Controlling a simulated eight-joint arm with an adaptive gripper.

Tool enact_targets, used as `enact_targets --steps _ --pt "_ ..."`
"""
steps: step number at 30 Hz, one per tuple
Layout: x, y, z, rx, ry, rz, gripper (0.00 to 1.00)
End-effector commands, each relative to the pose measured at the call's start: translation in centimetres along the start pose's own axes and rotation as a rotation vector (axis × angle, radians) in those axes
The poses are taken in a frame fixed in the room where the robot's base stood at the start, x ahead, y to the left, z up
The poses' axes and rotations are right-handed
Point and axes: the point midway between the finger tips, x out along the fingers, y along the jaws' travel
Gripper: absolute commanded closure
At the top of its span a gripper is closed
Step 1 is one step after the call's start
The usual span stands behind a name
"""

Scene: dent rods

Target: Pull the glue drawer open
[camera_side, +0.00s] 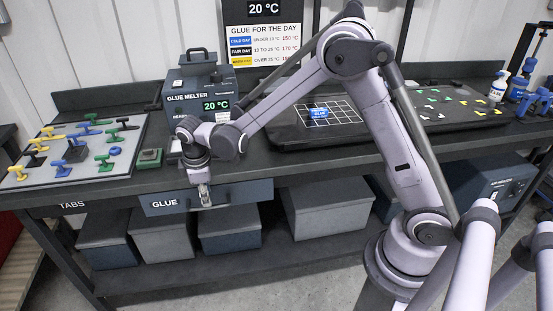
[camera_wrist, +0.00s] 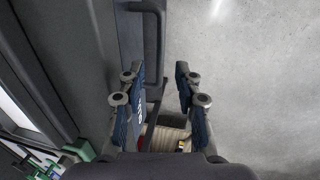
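The glue drawer (camera_side: 165,203) is a dark blue-grey drawer front marked GLUE, under the front edge of the workbench, and it looks closed in the side view. My gripper (camera_side: 204,196) points down in front of it, to the right of the label. In the wrist view, the two blue-padded fingers of my gripper (camera_wrist: 160,100) stand apart. The drawer's dark bar handle (camera_wrist: 155,45) runs down the picture to the gap between them. Its near end is partly hidden, and I cannot tell whether a finger touches it.
A glue melter (camera_side: 208,95) stands on the bench behind my gripper. A grey board (camera_side: 30,180) with coloured tabs lies at left, and a green block (camera_side: 150,157) is beside it. Grey bins (camera_side: 325,215) sit on the shelf below. The floor before the drawer is clear.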

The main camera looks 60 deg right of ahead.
Motion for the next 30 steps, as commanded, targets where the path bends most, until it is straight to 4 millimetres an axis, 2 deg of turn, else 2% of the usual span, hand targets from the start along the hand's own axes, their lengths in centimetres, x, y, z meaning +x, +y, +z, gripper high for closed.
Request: enact_targets --steps 3,9,21,22,25,30 --pt "2.0 0.0 0.0 0.001 0.0 0.0 0.66" --pt "4.0 0.1 0.0 0.001 0.001 0.0 0.66" --pt "4.7 0.0 0.0 0.001 0.001 0.0 0.66" --pt "4.7 0.0 0.0 0.001 0.001 0.0 0.69" --pt "4.7 0.0 0.0 0.001 0.001 0.0 0.98" --pt "4.6 0.0 0.0 0.001 0.001 0.0 1.0"
